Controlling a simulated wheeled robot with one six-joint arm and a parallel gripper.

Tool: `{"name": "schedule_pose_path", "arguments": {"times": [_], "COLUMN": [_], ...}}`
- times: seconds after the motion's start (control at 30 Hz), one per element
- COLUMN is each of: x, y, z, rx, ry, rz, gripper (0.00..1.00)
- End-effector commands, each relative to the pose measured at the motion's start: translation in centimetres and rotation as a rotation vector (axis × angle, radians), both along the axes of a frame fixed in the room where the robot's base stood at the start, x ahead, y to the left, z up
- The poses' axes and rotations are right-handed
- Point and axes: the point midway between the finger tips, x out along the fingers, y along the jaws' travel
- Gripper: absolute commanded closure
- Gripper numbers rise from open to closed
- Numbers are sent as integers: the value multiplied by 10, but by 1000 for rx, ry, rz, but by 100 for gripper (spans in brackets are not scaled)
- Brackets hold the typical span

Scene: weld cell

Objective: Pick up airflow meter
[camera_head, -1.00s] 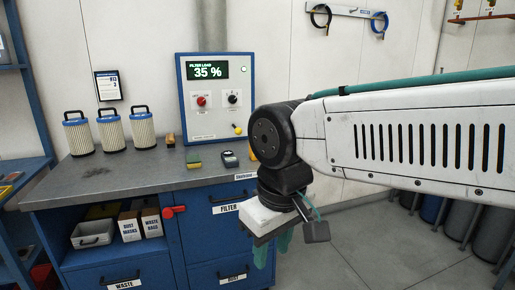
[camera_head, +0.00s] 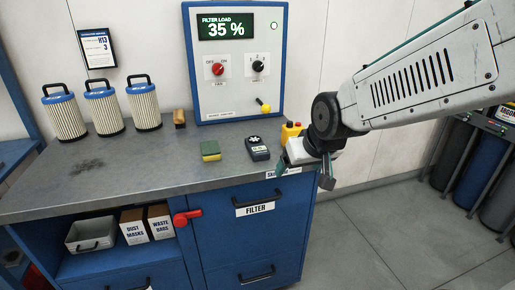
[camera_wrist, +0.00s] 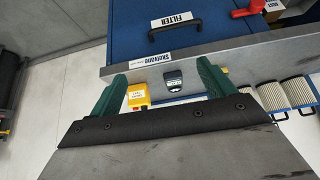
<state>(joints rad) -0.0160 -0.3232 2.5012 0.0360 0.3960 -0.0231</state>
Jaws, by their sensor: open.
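The airflow meter (camera_head: 257,148) is a small dark handheld device with a round top and a pale display. It lies on the grey workbench (camera_head: 120,185) near the front edge, right of a sponge. In the wrist view the meter (camera_wrist: 174,82) appears between the two green fingers, beyond their tips. My gripper (camera_head: 281,178) is at the bench's front right corner, right of the meter and apart from it. Its fingers (camera_wrist: 163,74) are spread and empty. In the head view they are small and partly hidden by the wrist.
A yellow stop button box (camera_head: 291,133) stands right of the meter, close to my wrist. A green-yellow sponge (camera_head: 210,150) lies to the left. A control panel (camera_head: 235,65) stands behind. Filter cartridges (camera_head: 105,108) stand at left. The drawer handle (camera_head: 259,205) juts out in front.

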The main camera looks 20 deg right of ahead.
Motion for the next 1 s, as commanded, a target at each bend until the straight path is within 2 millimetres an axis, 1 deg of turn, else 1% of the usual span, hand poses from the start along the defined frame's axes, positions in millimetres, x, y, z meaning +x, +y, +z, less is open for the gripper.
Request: {"name": "schedule_pose_path", "arguments": {"times": [0.03, 0.07, 0.1, 0.17, 0.2, 0.3, 0.4, 0.5, 0.6, 0.7, 0.83, 1.0], "x": [26, 42, 62, 90, 107, 144, 171, 188, 196, 200, 205, 223], "y": [2, 2, 4, 5, 8, 12, 14, 16, 17, 18, 18, 19], "z": [-13, -18, -25, -35, -43, -61, -79, -95, -105, -109, -111, -113], "rx": [3, 3, 4, 0, 10, 9, 4, 0, -4, -8, -9, -9], "ry": [-50, -93, -149, -233, -288, -429, -563, -679, -765, -820, -850, -855], "rz": [-2, -3, -3, -8, -4, -8, -14, -17, -20, -21, -21, -21], "gripper": [18, 18, 18, 18, 18, 18, 18, 18, 18, 18, 18, 18]}}
